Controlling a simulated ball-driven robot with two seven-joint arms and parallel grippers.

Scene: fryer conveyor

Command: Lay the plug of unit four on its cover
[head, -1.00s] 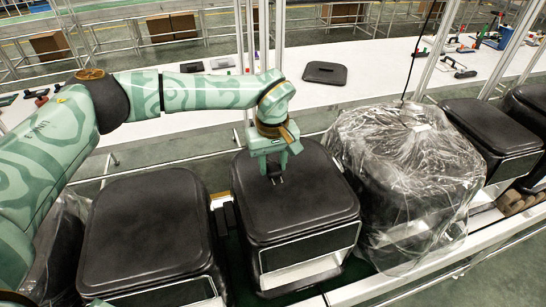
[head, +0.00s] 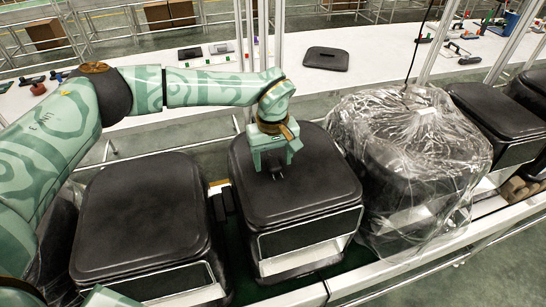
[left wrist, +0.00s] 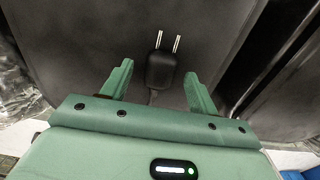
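A black plug (left wrist: 161,70) with two bright prongs lies on the dark cover (left wrist: 80,35) of a fryer unit, prongs pointing away from my gripper. A bit of its cord shows behind it. My left gripper (left wrist: 158,69) is open, with one green finger on each side of the plug and gaps between. In the head view my left gripper (head: 274,165) points down over the rear part of the middle unit's cover (head: 300,197), with the small dark plug (head: 277,174) under it. No unit number is readable.
A unit wrapped in clear plastic (head: 415,170) stands close on the right. Another black-covered unit (head: 140,215) stands on the left. Behind the conveyor is a long white table (head: 380,70) with a loose black lid (head: 326,58) and several tools.

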